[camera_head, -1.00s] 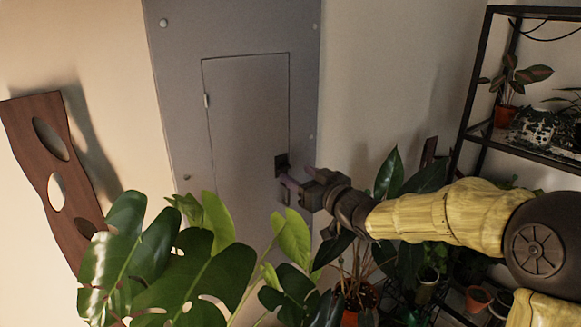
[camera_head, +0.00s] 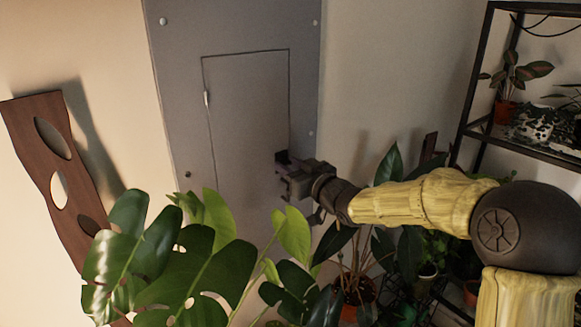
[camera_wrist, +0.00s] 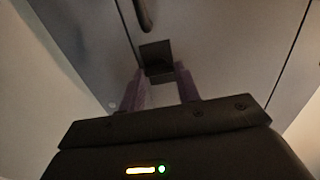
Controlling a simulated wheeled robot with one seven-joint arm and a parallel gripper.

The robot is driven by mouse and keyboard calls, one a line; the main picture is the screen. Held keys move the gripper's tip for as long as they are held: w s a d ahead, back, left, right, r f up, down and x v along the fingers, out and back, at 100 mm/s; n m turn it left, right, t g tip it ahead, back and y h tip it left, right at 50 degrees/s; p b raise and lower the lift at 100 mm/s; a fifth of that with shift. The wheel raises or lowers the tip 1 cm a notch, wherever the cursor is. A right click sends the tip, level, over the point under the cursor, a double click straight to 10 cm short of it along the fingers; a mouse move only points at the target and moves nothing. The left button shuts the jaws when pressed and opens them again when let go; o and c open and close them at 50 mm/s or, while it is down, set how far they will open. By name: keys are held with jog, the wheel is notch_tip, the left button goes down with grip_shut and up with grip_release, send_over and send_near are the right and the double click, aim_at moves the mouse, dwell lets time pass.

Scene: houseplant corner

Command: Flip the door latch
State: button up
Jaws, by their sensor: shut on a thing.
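The grey panel door (camera_head: 245,110) is closed within a larger grey metal panel (camera_head: 178,90) on the wall. The dark latch (camera_head: 282,157) is at the door's right edge, partly hidden by my gripper. My gripper (camera_head: 284,172) comes in from the right and is at the latch. In the wrist view, the square dark latch (camera_wrist: 157,58) is ahead of my two purple-padded fingers (camera_wrist: 161,88), which stand on either side of its lower part. The fingers are shut on the latch, though the contact itself is dark and hard to see.
A large leafy plant (camera_head: 195,265) stands below the door, its leaves close under my gripper. A black shelf (camera_head: 520,145) with pots is at the right. A wooden board with holes (camera_head: 50,150) is on the left wall.

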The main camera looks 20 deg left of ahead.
jog(key=shift+f+n+b, duration=0.15)
jog(key=shift+n+b, duration=0.25)
jog(key=shift+b, duration=0.2)
jog(key=n+b, duration=0.6)
jog(key=n, duration=0.2)
jog(key=n+b, duration=0.7)
jog(key=n, duration=0.2)
jog(key=shift+s+a+f, duration=0.1)
jog(key=shift+s+f, duration=0.05)
jog(key=o, duration=1)
jog(key=shift+b, duration=0.3)
